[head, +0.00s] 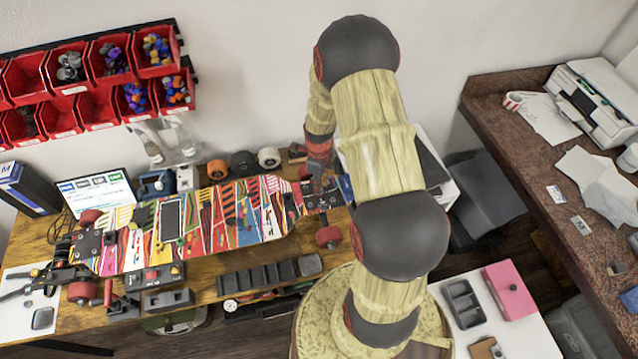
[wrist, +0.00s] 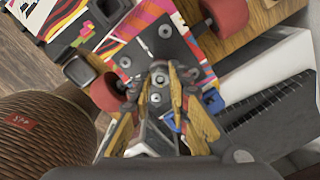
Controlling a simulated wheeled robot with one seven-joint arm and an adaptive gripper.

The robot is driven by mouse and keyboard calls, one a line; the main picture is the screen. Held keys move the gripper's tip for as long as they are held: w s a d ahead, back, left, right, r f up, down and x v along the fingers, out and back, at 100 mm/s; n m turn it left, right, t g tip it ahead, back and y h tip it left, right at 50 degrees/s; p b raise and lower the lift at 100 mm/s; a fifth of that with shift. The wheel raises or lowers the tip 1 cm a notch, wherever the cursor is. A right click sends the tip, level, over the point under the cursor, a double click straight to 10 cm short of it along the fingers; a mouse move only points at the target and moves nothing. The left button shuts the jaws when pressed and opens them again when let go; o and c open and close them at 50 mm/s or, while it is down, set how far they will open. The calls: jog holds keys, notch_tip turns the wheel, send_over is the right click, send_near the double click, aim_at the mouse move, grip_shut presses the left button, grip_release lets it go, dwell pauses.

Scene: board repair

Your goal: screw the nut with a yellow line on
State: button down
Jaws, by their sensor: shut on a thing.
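The skateboard (head: 190,228) with a colourful striped deck lies across the bench, its trucks and red wheels upward. My gripper (head: 316,186) is at the truck at the board's right end, partly hidden by my arm. In the wrist view my gripper (wrist: 158,76) has its fingertips close together over the dark truck, between two red wheels (wrist: 222,14). It is shut on a small grey metal part, seemingly the nut (wrist: 156,98). I cannot make out a yellow line on it or tell how it sits on a thread. Bolt heads show on the truck baseplate (wrist: 145,45).
Red bins (head: 88,112) of small parts hang on the wall. Loose wheels (head: 243,162) stand behind the board, and a black compartment tray (head: 270,278) lies in front. A white cart with a pink box (head: 509,290) stands at the lower right.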

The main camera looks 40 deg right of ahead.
dwell(0.4)
jog(key=m, duration=0.5)
jog(key=shift+m, duration=0.4)
jog(key=c, duration=1.7)
grip_release()
jog(key=shift+o, duration=0.4)
jog(key=c, duration=0.3)
jog(key=shift+c, duration=0.2)
jog(key=n, duration=0.5)
jog(key=shift+n, duration=0.4)
